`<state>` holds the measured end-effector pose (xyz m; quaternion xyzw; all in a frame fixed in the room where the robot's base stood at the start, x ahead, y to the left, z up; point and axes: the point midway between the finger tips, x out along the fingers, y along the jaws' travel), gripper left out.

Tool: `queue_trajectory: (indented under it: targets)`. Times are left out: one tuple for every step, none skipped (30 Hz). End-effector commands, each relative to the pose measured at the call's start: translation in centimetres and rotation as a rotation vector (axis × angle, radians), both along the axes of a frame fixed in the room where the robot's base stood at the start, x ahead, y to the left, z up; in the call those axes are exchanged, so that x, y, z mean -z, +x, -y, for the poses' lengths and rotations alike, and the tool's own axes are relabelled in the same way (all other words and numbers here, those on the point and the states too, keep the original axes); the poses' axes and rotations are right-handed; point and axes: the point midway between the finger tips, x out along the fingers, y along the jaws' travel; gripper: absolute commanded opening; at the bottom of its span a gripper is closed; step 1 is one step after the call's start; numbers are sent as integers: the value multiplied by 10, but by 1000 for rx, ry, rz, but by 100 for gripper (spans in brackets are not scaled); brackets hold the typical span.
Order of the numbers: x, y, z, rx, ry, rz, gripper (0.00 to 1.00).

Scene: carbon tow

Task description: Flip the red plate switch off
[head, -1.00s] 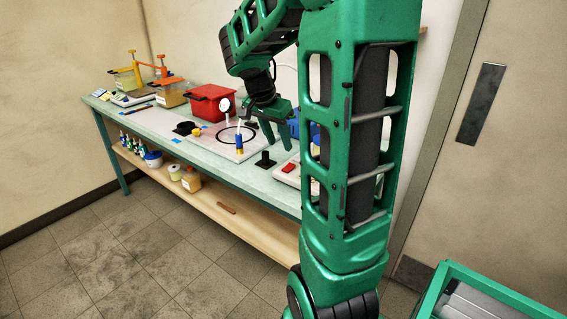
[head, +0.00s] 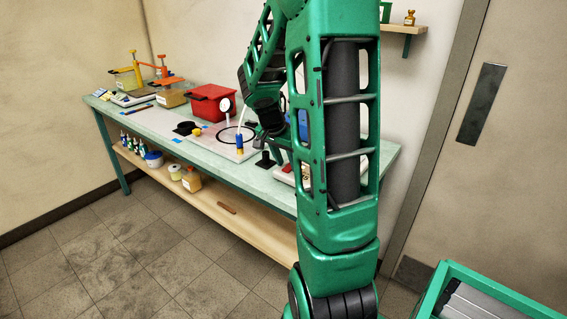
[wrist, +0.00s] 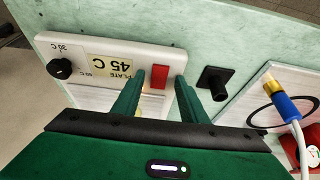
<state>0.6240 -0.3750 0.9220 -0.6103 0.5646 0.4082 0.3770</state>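The red plate switch (wrist: 159,77) sits at the right end of a white control panel (wrist: 100,50) in the wrist view. The panel has a black knob (wrist: 61,68) and a label reading "PLATE 45 C", upside down. My gripper (wrist: 161,74) is open and empty. Its two green fingers appear on either side of the switch; whether they touch the panel cannot be told. A small warm glow shows beside the left finger. In the head view my gripper (head: 270,140) is over the right part of the bench, and my arm hides most of the panel.
A black post on a square base (wrist: 212,82) stands just right of the panel. Farther right is a white board (wrist: 262,92) with a black ring and a blue-and-yellow tool (wrist: 285,103) on a white cord. A red bin (head: 212,105) stands farther along the bench (head: 240,178).

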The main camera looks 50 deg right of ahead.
Motion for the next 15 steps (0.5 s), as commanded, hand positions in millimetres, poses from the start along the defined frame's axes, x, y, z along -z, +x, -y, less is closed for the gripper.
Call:
queue_trajectory:
  targets:
    - [0, 0, 0, 0, 0, 0, 39]
    - [0, 0, 0, 0, 0, 0, 39]
    - [0, 0, 0, 0, 0, 0, 39]
    - [0, 0, 0, 0, 0, 0, 34]
    - [0, 0, 0, 0, 0, 0, 27]
    - [0, 0, 0, 0, 0, 0, 18]
    - [0, 0, 0, 0, 0, 0, 10]
    - [0, 0, 0, 0, 0, 0, 3]
    - [0, 0, 0, 0, 0, 0, 0]
    - [0, 0, 0, 0, 0, 0, 0]
    - [0, 0, 0, 0, 0, 1, 0]
    - [-1, 0, 0, 0, 1, 1, 0]
    - [-1, 1, 0, 1, 4, 1, 0]
    - [-1, 1, 1, 1, 9, 1, 0]
    - [-1, 1, 2, 4, 23, 0, 0]
